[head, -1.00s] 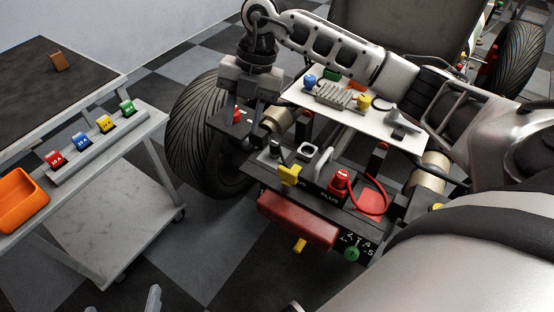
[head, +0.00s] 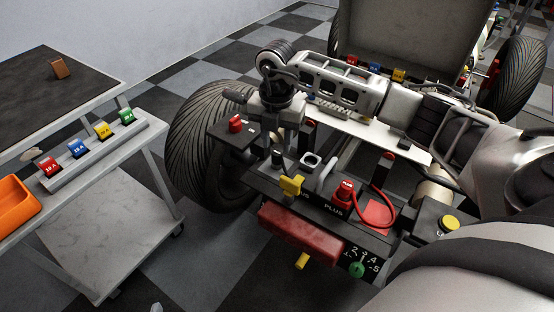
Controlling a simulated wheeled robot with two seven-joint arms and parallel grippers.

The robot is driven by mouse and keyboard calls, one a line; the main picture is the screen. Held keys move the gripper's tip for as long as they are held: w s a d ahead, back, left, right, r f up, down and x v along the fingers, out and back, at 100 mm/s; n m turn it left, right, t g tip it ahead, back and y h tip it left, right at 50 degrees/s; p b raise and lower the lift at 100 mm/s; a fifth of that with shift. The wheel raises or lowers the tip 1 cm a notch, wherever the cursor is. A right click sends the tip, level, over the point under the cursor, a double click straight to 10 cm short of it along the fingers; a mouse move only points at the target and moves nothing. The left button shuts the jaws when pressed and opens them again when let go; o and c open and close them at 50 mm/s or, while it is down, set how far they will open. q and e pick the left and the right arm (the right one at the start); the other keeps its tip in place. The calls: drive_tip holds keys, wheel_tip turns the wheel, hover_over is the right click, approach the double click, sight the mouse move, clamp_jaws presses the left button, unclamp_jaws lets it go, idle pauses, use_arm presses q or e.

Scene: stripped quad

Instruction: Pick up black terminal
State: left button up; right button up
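The black terminal (head: 278,160) is a small dark upright piece at the left rear of the battery, behind a yellow clamp (head: 291,185). My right gripper (head: 281,142) comes down from above, just over the black terminal. Its fingers look apart, with no object seen lifted between them; whether they touch the terminal I cannot tell. The red terminal (head: 343,191) with its red cable sits to the right, by the word PLUS. Only a small grey tip at the bottom edge may be my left gripper (head: 157,308).
A red bar (head: 298,228) and a green knob (head: 357,270) are at the battery's front. A red button (head: 236,124) is left of my gripper. A trolley (head: 165,125) with coloured fuses and an orange bin (head: 15,207) stands left. A tyre (head: 198,120) is close behind.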

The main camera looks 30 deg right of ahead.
sight(277, 152)
wheel_tip(277, 152, down, 4)
drive_tip(key=shift+b, duration=0.35)
drive_tip(key=shift+f, duration=0.45)
drive_tip(key=c, duration=0.7)
use_arm(q)
drive_tip(key=shift+w+d+f, duration=0.2)
drive_tip(key=shift+f, duration=0.6)
use_arm(e)
drive_tip(key=shift+c, duration=0.2)
use_arm(q)
drive_tip(key=shift+r, duration=0.1)
use_arm(e)
drive_tip(key=shift+r, duration=0.15)
